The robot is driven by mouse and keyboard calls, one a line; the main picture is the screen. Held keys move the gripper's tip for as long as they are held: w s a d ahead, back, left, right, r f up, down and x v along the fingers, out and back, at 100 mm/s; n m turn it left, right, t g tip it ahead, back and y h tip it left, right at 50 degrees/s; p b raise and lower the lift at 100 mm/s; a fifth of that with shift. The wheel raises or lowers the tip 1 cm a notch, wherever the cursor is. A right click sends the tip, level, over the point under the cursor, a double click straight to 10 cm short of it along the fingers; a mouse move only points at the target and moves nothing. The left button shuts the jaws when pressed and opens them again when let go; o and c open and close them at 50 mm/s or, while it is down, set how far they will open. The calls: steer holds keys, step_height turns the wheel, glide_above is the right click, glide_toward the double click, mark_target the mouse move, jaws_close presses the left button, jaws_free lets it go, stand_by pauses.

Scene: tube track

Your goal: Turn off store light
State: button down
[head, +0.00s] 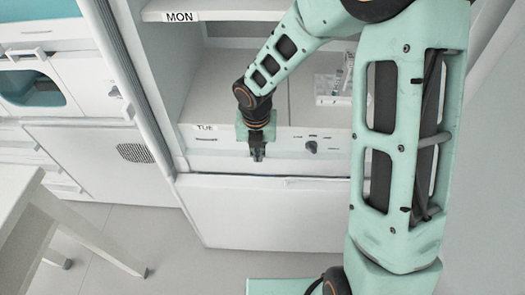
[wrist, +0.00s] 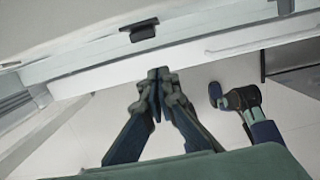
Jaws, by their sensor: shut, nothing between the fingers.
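The store is a white cabinet with open shelves labelled MON and TUE; its front panel (head: 285,143) runs below the TUE shelf in the head view. A dark knob (head: 311,147) sticks out of this panel, to the right of my gripper. Small dark marks lie above and beside the knob, too small to read. My gripper (head: 258,154) points down in front of the panel, left of the knob. In the wrist view, my gripper (wrist: 158,76) is shut and empty, below a dark protruding fitting (wrist: 138,31) and apart from it. I cannot tell which fitting is the light switch.
A rack of tubes (head: 334,88) stands on the TUE shelf behind my arm. A white lower front (head: 275,215) lies beneath the panel. A white table (head: 25,195) stands at the left, with open floor (head: 170,255) between it and the cabinet.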

steer(key=s+r+p, duration=0.2)
steer(key=s+r, duration=0.1)
steer(key=r, duration=0.6)
steer(key=shift+r+p, duration=0.3)
steer(key=shift+a, duration=0.1)
